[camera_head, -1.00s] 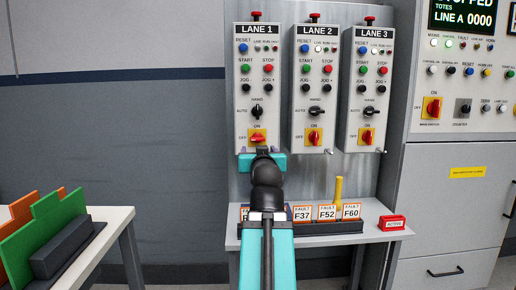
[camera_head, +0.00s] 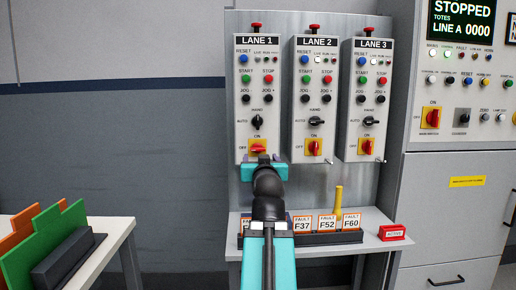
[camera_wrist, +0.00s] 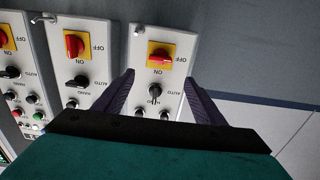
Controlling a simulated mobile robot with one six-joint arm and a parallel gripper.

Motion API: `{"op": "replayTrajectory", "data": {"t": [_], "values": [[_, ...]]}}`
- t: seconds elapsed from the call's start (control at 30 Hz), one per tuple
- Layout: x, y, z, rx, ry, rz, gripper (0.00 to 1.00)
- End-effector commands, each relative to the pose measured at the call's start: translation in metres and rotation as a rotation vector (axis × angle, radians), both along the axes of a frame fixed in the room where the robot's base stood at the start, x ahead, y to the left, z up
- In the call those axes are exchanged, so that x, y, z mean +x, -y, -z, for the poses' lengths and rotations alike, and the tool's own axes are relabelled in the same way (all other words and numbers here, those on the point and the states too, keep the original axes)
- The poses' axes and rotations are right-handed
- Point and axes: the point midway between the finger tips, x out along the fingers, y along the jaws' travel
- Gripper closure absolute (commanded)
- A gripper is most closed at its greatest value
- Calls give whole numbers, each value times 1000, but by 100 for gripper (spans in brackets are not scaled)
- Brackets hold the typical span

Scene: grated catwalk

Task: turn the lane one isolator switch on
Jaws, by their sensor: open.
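The lane 1 isolator switch (camera_head: 257,147) is a red rotary handle on a yellow plate, low on the grey LANE 1 box (camera_head: 244,100). Its handle lies crosswise, toward OFF. In the wrist view, upside down, the same handle (camera_wrist: 160,54) lies crosswise too. My gripper (camera_head: 264,162) is just below and in front of the switch, partly covering the box's lower edge. In the wrist view my gripper (camera_wrist: 159,76) is open and empty, its two dark fingers on either side of the lane 1 box. The handle shows beyond the fingertips, and I see no contact.
The LANE 2 box (camera_head: 314,100) and LANE 3 box (camera_head: 361,100) stand close on the right, their red handles upright. A shelf (camera_head: 387,252) below carries fault cards and a yellow peg. A control cabinet (camera_head: 450,215) stands far right. The left wall is bare.

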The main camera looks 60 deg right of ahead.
Motion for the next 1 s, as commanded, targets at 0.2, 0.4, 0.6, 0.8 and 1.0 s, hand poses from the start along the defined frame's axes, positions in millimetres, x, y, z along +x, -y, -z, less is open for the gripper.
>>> {"op": "replayTrajectory", "data": {"t": [0.2,0.4,0.6,0.8,1.0], "values": [[5,7,-3,1,-2,0,36],[9,13,-3,2,-1,0,36],[18,24,-3,2,0,-1,36],[25,35,-3,2,0,0,36],[30,37,-3,1,-1,-7,36]]}}
